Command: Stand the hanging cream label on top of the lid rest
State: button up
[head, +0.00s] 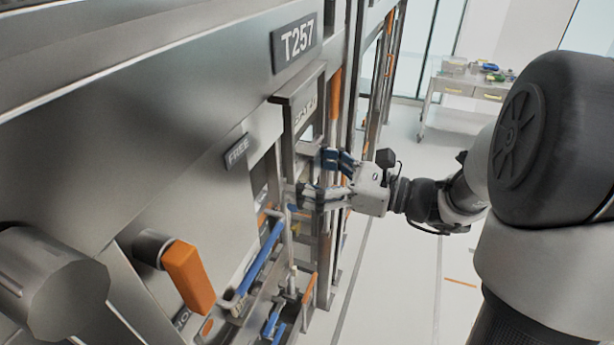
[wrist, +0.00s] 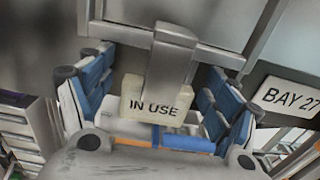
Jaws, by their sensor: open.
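The cream label (wrist: 150,100) reads IN USE and hangs upright in the wrist view, with a grey metal strip (wrist: 176,50) in front of its upper right part. My gripper (wrist: 158,75) is open, with one blue-padded finger on each side of the label. Gaps show between the pads and the label. In the head view my gripper (head: 308,178) reaches left to the metal frontage. I cannot make out the label there. I cannot tell which metal part is the lid rest.
A BAY 27 sign (wrist: 289,96) is right of my fingers. In the head view, a FREE plate (head: 237,150), an orange handle (head: 188,277) and a blue bar (head: 262,258) stick out from the frontage. Open floor lies to the right, with a table (head: 465,84) far back.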

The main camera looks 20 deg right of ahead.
jog(key=c, duration=1.3)
jog(key=shift+d+r+p, duration=0.1)
jog(key=shift+r+p, duration=0.2)
